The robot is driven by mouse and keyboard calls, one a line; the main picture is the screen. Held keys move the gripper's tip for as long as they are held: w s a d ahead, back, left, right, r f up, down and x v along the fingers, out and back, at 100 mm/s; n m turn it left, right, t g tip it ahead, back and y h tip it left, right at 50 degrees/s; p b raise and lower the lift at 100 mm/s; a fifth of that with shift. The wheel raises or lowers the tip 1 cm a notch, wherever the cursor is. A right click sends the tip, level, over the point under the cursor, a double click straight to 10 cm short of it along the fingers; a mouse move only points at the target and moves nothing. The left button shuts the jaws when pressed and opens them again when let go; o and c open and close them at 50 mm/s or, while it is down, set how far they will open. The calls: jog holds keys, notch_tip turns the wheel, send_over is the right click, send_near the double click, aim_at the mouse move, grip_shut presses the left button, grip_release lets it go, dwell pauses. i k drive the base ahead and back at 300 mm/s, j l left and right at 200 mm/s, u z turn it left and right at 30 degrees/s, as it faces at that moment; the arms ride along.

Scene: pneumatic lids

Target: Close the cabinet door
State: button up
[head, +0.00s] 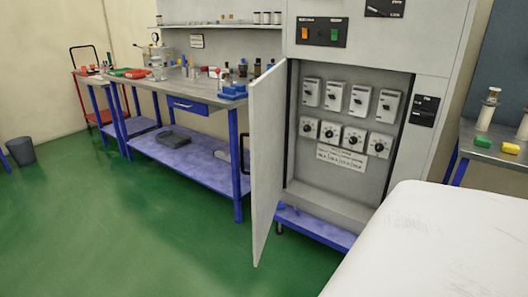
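A tall light-grey cabinet (434,47) stands right of centre. Its door (265,165) is hinged on the left and stands open, swung out towards me and seen at a steep angle. A dark handle (244,153) shows at the door's left face. The open cabinet shows a row of grey switch boxes (337,96), a row of dial boxes (343,134) and a white label plate below. My gripper is not in this view.
A workbench (237,112) with blue legs and many small items stands close behind the door on the left. A large white surface (436,250) fills the lower right. A side table (490,142) stands at the right. Green floor (110,225) is clear at the front left.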

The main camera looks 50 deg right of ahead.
aim_at(266, 94)
jog(key=i+j+z, duration=0.1)
jog(key=i+z, duration=0.3)
jog(key=i+j+z, duration=0.4)
jog(key=i, duration=0.15)
jog(key=i+j+z, duration=0.2)
jog(key=z, duration=0.25)
jog(key=i+j+z, duration=0.5)
jog(key=j+z, duration=0.2)
jog(key=z, duration=0.15)
jog(key=i+j+z, duration=0.15)
jog(key=j+z, duration=0.7)
jog(key=j, duration=0.5)
jog(key=k+l, duration=0.1)
jog(key=l, duration=0.15)
jog(key=k+l, duration=0.1)
jog(key=l, duration=0.15)
